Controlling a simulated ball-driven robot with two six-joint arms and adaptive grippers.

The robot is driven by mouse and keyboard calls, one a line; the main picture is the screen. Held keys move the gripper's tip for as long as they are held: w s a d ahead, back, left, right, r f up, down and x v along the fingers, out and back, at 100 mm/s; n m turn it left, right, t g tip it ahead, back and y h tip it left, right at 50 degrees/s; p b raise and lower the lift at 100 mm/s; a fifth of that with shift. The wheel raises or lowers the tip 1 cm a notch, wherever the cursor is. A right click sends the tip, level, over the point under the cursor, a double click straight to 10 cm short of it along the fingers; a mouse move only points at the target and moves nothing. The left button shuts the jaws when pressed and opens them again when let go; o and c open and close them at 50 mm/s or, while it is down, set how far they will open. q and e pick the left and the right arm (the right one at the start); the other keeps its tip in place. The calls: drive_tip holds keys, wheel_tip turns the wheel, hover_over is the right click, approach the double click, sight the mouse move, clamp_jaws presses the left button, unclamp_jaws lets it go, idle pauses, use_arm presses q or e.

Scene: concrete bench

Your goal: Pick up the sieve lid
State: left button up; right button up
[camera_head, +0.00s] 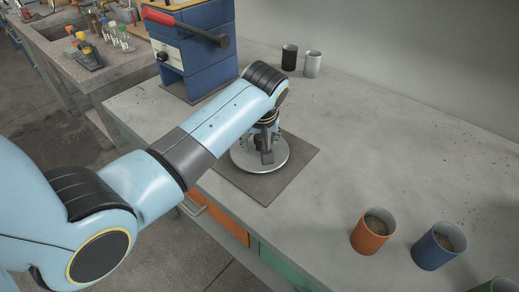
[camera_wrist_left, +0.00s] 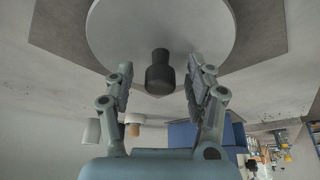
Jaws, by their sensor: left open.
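The sieve lid (camera_head: 278,163) is a round, light grey metal disc lying on a dark square mat (camera_head: 265,190) on the bench. In the left wrist view the lid (camera_wrist_left: 160,25) shows a dark knob (camera_wrist_left: 160,74) standing up from its middle. My left gripper (camera_head: 266,150) is over the lid, pointing down. In the left wrist view my left gripper (camera_wrist_left: 160,78) is open, with one finger on each side of the knob and a gap to both. The arm and gripper hide part of the lid and the knob in the head view. My right gripper is not in view.
An orange cup (camera_head: 366,242), a blue cup (camera_head: 430,257) and a green cup (camera_head: 497,286) stand at the front right. A black cup (camera_head: 289,57) and a grey cup (camera_head: 312,65) stand at the back. A blue machine (camera_head: 207,62) with a red-handled lever is at the back left.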

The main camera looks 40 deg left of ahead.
use_arm(q)
drive_tip(key=shift+c, duration=0.2)
clamp_jaws()
drive_tip(key=shift+r, duration=0.15)
